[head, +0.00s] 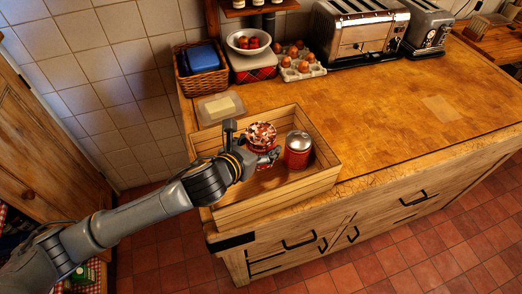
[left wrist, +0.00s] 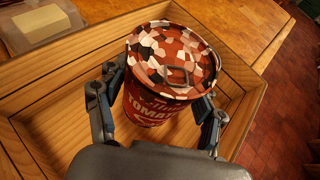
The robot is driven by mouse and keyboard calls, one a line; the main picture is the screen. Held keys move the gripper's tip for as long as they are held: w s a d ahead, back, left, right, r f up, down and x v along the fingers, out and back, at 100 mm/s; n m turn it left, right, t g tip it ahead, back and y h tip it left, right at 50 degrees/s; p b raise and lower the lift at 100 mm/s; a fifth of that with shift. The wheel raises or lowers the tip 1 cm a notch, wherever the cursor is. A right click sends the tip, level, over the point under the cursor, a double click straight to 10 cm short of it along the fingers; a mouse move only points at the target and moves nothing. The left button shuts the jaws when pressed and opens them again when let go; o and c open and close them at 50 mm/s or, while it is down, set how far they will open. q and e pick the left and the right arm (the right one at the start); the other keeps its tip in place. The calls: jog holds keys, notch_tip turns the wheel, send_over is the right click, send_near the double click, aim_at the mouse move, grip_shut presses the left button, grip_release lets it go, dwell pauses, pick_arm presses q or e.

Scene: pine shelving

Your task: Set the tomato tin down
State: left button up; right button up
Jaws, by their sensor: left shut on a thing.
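The tomato tin (head: 261,135) is red with a patterned red, white and dark top. In the left wrist view the tin (left wrist: 160,105) shows its "TOMA" lettering and stands nearly upright. My left gripper (head: 262,156) is shut on it, with one finger on each side in the left wrist view (left wrist: 163,108). The tin is inside the walls of an open wooden crate (head: 272,198) on the counter. Its base is hidden, so I cannot tell whether it touches the crate floor. My right gripper is not in view.
A red jar with a silver lid (head: 298,151) stands in the crate, right of the tin. A butter dish (head: 221,107) sits behind the crate. A basket (head: 201,70), a bowl (head: 248,42), eggs (head: 301,64) and a toaster (head: 361,29) line the back. The counter's right side is mostly clear.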

pick_arm(q)
jog(key=shift+w+f, duration=0.15)
jog(key=shift+w, duration=0.05)
jog(key=shift+w+d+f, duration=0.1)
jog(key=shift+f, duration=1.55)
jog(key=shift+f, duration=0.6)
jog(key=o, duration=1.6)
